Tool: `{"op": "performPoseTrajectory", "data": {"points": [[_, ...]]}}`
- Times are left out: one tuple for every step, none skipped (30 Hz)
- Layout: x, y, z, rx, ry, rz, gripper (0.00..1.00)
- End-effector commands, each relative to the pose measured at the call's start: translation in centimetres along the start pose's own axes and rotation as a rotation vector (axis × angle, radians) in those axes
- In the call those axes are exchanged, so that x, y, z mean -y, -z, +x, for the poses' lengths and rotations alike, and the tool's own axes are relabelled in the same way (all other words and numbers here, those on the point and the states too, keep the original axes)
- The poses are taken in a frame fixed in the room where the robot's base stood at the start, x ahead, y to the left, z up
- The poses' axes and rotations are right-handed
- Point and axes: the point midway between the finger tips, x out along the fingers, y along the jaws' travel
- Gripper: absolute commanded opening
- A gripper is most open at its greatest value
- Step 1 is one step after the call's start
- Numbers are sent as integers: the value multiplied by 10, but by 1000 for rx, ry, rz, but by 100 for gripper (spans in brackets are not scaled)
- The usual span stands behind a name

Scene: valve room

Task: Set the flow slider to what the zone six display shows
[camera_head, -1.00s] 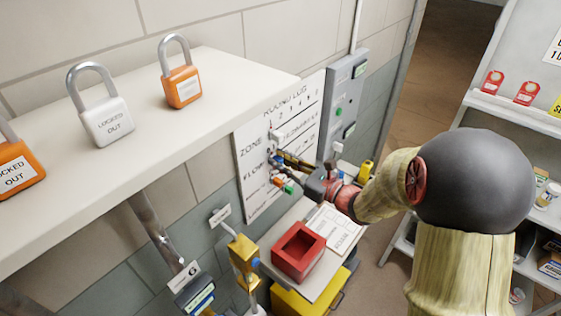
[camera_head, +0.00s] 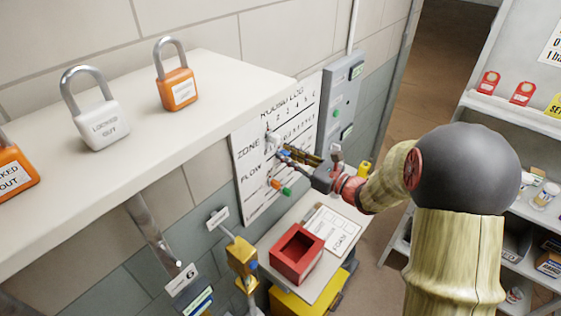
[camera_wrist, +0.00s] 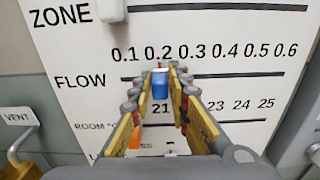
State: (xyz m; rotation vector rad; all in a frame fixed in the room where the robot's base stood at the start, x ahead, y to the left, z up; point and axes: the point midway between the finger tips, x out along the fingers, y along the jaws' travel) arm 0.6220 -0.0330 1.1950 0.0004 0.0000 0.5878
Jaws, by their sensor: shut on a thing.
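The white round-log board (camera_head: 280,195) hangs on the wall with rows for zone, flow and room temperature. The blue flow slider (camera_wrist: 160,86) sits on the flow line, below about the 0.2 mark. It also shows at my fingertips in the head view (camera_head: 284,152). My gripper (camera_wrist: 161,94) is shut on the blue slider, a finger on each side. In the head view my gripper (camera_head: 287,154) reaches the board from the right. A display (camera_head: 198,302) under a plate marked 6 (camera_head: 182,278) is at the bottom; its reading is too small to tell.
A white slider (camera_wrist: 110,9) is on the zone row and an orange one (camera_wrist: 150,137) lower down. A shelf with padlocks (camera_head: 178,88) juts out at left. A red open box (camera_head: 297,253) and a paper (camera_head: 332,228) lie on a small table below.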

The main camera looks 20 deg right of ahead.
Motion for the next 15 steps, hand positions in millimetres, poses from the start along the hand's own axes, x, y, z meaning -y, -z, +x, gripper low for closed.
{"op": "performPoseTrajectory", "data": {"points": [[1, 1, 0, 0, 0, 2, 0], [1, 1, 0, 0, -1, 2, 0], [1, 1, 0, -1, -1, 2, 0], [1, 1, 0, -1, -1, 2, 0], [1, 1, 0, -1, -1, 2, 0], [0, 1, 0, -1, -1, 2, 0], [0, 1, 0, -1, -1, 2, 0], [0, 1, 0, -1, -1, 1, 18], [0, 1, 0, -1, -1, 1, 20], [0, 1, 0, -1, -1, 1, 22], [0, 1, 0, -1, -1, 1, 24], [0, 1, 0, -1, -1, 1, 26], [0, 1, 0, -1, -1, 1, 28], [0, 0, 0, 0, -1, 1, 29], [0, 0, 0, 0, -1, 1, 32]]}}
